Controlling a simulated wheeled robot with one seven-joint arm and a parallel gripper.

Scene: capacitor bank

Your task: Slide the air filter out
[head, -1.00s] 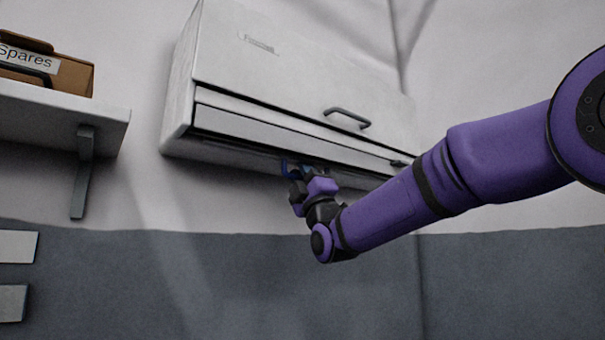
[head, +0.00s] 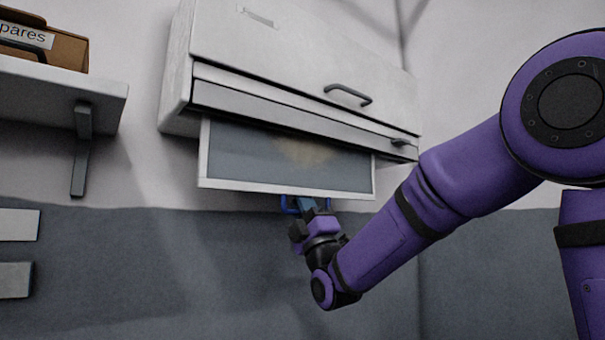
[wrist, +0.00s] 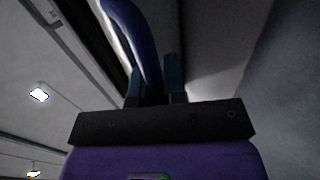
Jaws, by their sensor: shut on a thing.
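The air filter (head: 240,152) is a flat grey panel in a white frame, with a tan stain near its middle. It hangs part-way out below the white wall cabinet (head: 270,55), its upper end still inside the slot under the lower front. A blue pull handle (head: 289,206) is on its bottom edge. My gripper (head: 308,207) is below that edge, shut on the blue handle. In the wrist view the blue handle (wrist: 140,45) curves up from between the fingers (wrist: 160,82). The upper part of the filter is hidden in the cabinet.
A white shelf (head: 60,93) with a cardboard box (head: 62,47) marked as spares is at the left. The cabinet's front has a dark bar handle (head: 347,95).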

